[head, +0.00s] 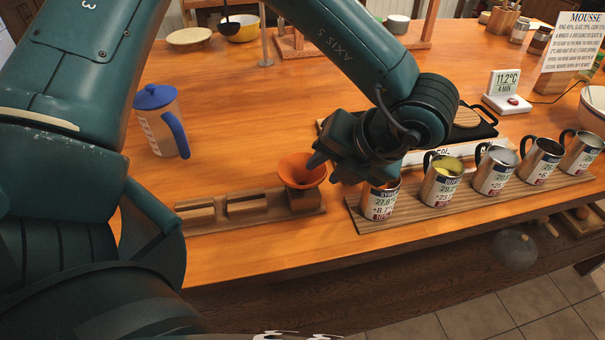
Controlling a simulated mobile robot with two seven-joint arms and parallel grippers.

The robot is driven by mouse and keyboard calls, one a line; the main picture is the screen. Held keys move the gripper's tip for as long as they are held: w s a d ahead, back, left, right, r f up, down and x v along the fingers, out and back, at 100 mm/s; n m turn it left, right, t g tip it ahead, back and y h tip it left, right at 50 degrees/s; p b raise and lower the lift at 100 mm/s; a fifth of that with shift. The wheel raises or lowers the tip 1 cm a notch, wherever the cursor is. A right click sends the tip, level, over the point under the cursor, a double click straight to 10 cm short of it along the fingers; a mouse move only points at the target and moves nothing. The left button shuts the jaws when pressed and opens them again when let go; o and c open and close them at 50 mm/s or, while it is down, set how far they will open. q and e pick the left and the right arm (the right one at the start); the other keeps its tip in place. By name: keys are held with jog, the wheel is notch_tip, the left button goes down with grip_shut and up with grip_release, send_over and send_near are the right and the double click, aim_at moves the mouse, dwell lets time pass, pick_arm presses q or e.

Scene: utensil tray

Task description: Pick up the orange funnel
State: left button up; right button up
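The orange funnel (301,173) sits wide end up in a small wooden block at the right end of a wooden rack (250,208). My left gripper (325,172) is just right of the funnel and points down and left. Its fingers look parted, with nothing seen between them. The near finger overlaps the funnel's right rim in the picture; I cannot tell whether they touch. The funnel's spout is hidden in the block. My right gripper is not in view.
Right of the funnel, several labelled metal mugs (441,183) stand on a wooden board (470,208); the leftmost is partly behind my gripper. A dark tray (478,132) lies behind them. A blue-lidded jug (158,124) stands at left. The table between jug and rack is clear.

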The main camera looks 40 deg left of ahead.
aim_at(322, 174)
pick_arm(q)
jog(key=x, duration=0.3)
jog(key=shift+f, duration=0.2)
jog(key=shift+d, duration=0.1)
jog(key=shift+c, duration=0.2)
grip_shut()
